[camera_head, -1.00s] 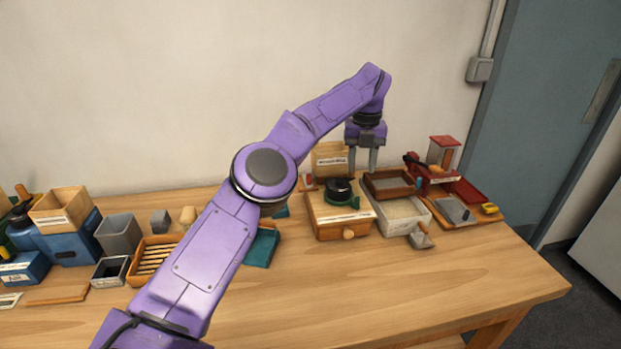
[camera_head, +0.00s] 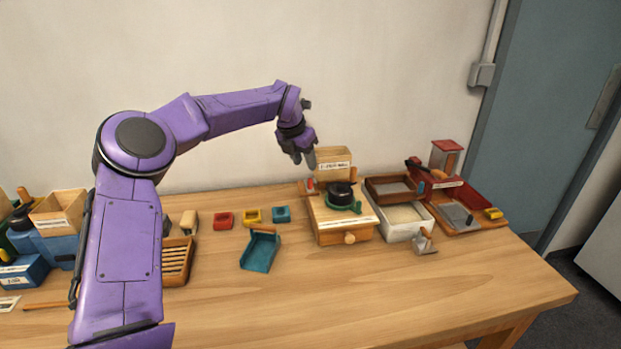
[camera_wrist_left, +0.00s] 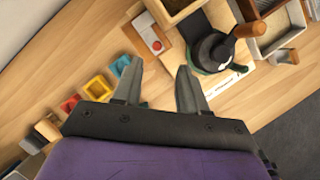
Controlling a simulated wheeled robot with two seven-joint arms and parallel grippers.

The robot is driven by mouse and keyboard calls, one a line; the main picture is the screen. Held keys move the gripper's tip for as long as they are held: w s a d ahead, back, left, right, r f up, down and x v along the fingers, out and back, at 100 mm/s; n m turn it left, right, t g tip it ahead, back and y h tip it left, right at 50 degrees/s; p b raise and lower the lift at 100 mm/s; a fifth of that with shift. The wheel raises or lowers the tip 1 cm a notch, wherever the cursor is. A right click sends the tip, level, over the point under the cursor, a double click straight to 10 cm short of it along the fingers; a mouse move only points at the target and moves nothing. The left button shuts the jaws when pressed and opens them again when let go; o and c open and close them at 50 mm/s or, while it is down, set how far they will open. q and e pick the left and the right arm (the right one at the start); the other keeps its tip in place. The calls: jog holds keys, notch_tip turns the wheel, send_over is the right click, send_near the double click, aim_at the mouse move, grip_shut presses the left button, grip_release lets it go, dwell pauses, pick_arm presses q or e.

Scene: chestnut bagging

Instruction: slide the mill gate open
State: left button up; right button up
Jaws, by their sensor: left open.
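I cannot tell for certain which part is the gate. My left gripper (camera_head: 304,160) is open and empty, above and behind the mill's left side. In the left wrist view its fingers (camera_wrist_left: 159,67) point toward the plate, apart from it. My right gripper is not in view.
Red, yellow and teal blocks (camera_head: 252,216) and a teal scoop (camera_head: 261,250) lie left of the mill. A white tray (camera_head: 398,230) and a red machine (camera_head: 465,196) stand to its right. The table front is clear.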

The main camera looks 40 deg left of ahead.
aim_at(310, 179)
pick_arm(q)
jog(key=x, duration=0.2)
jog(key=p+x, duration=0.1)
jog(key=x, duration=0.5)
jog(key=shift+a+f+p, duration=0.1)
jog(key=shift+a+p, duration=0.15)
jog(key=shift+p, duration=0.1)
jog(key=shift+f, duration=0.15)
